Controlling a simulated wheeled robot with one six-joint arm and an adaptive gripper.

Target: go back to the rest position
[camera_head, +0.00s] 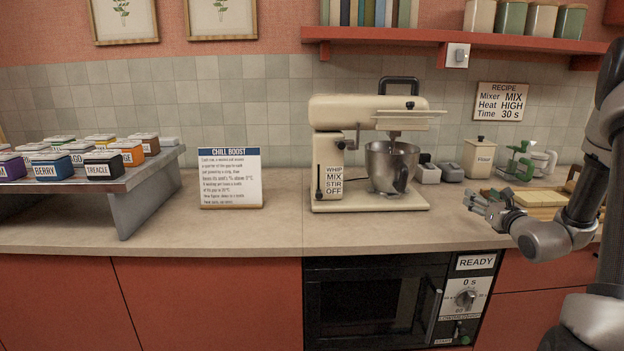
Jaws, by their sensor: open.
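My gripper (483,203) is at the right of the head view, over the counter's front edge and to the right of the stand mixer (352,150). Its fingers point left. They are open, with nothing seen between them. My arm comes in from the right edge and bends at the elbow low in the picture. No canister is at the gripper.
A grey shelf (145,193) with several labelled canisters stands at the left. A Chill Boost sign (230,178) leans in the middle. An oven (375,305) sits below the counter. A wooden board (540,200) lies behind my gripper. Counter front left of the mixer is clear.

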